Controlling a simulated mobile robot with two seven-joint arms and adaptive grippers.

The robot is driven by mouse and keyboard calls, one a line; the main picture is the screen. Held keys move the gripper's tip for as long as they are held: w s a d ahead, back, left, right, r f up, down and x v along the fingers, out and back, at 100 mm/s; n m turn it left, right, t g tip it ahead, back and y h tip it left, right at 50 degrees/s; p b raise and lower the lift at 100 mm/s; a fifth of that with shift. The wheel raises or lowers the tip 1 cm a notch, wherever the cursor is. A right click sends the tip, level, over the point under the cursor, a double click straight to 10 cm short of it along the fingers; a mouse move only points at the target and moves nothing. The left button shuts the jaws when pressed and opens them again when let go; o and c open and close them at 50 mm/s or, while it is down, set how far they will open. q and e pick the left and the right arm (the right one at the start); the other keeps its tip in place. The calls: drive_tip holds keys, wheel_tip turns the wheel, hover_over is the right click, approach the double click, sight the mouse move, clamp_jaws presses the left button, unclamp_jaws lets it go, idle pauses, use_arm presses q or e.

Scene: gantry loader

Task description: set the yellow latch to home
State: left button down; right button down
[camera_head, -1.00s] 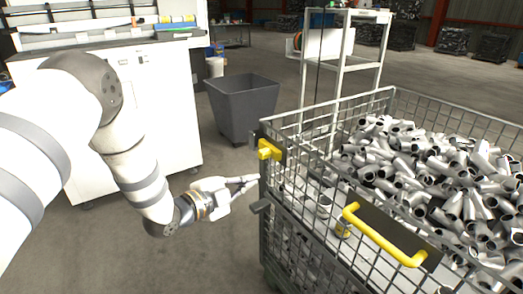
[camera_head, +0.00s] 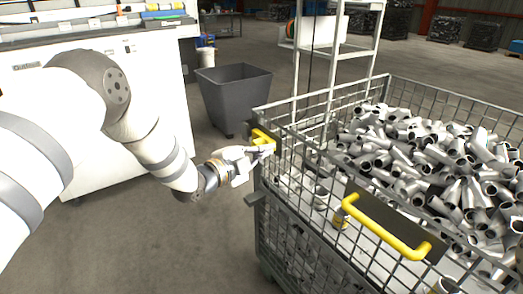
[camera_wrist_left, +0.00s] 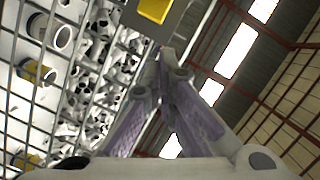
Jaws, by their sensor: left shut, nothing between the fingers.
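The yellow latch (camera_head: 262,135) sits on a dark plate at the near left corner post of the wire cage (camera_head: 257,200). In the head view my left gripper (camera_head: 268,147) is at the latch, its fingertips just below it and hiding its lower part. In the left wrist view the yellow latch (camera_wrist_left: 154,10) shows at the top edge, beyond the shut, empty fingertips of the left gripper (camera_wrist_left: 165,65). I cannot tell whether the fingers touch the latch. My right gripper is not in view.
The cage holds many grey metal pipe pieces (camera_head: 430,150). A yellow handle (camera_head: 385,230) is on its front side. A grey bin (camera_head: 235,95) stands behind, with a white machine (camera_head: 95,110) at the left. The floor between the machine and cage is clear.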

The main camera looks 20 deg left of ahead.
sight(256, 145)
use_arm(q)
drive_tip(key=w, duration=0.1)
drive_tip(key=w+a+f, duration=0.1)
drive_tip(key=w+a+f+b, duration=0.1)
drive_tip(key=w, duration=0.1)
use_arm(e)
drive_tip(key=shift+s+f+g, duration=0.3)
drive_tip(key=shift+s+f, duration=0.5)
use_arm(q)
drive_tip(key=shift+a, duration=0.1)
